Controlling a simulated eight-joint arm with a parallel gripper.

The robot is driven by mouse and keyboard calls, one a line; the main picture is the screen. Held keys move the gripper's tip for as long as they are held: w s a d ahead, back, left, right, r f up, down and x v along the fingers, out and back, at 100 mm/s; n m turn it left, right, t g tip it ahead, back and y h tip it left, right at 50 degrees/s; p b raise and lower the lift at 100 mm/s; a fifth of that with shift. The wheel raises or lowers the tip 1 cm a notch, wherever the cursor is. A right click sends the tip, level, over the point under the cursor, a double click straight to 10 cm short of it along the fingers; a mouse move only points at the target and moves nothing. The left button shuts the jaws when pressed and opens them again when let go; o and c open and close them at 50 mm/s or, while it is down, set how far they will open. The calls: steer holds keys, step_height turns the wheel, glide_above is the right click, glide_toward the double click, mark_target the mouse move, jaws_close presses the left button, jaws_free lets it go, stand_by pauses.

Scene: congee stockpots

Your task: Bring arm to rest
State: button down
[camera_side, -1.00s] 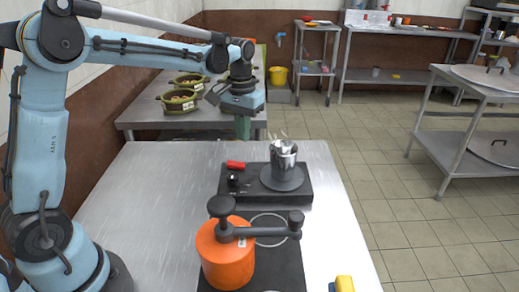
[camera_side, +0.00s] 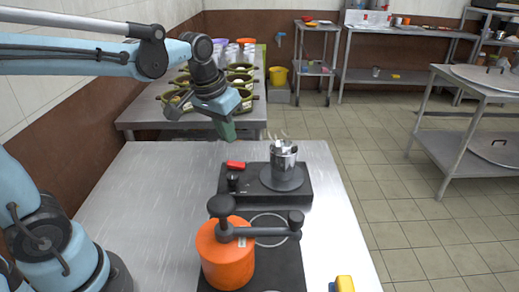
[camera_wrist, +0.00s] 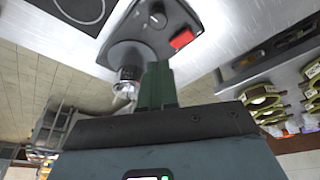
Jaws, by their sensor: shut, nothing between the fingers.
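My gripper (camera_side: 227,131) is in the air over the far left part of the steel table (camera_side: 130,200), left of and above the black hot plate (camera_side: 300,193). Its green fingers are shut with nothing between them. In the wrist view, my gripper (camera_wrist: 158,75) shows its green fingers together, pointing toward the hot plate. A small steel pot (camera_side: 284,157) with pale, steam-like wisps stands on the hot plate. My arm reaches in from the left at the top of the side view.
An orange pot (camera_side: 226,262) with a dark handle stands on the nearer black cooktop (camera_side: 290,265). A red object (camera_side: 235,164) lies at the hot plate's back left. Several green bowls (camera_side: 178,100) stand on the rear table. A yellow and blue item (camera_side: 344,284) is at the front right edge.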

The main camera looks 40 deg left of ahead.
steer(key=s+d+f+m+t, duration=0.1)
steer(key=s+d+f+t, duration=0.1)
steer(key=s, duration=0.6)
steer(key=shift+d+f+m+t, duration=0.2)
steer(key=shift+f+m+t, duration=0.15)
steer(key=shift+t, duration=0.55)
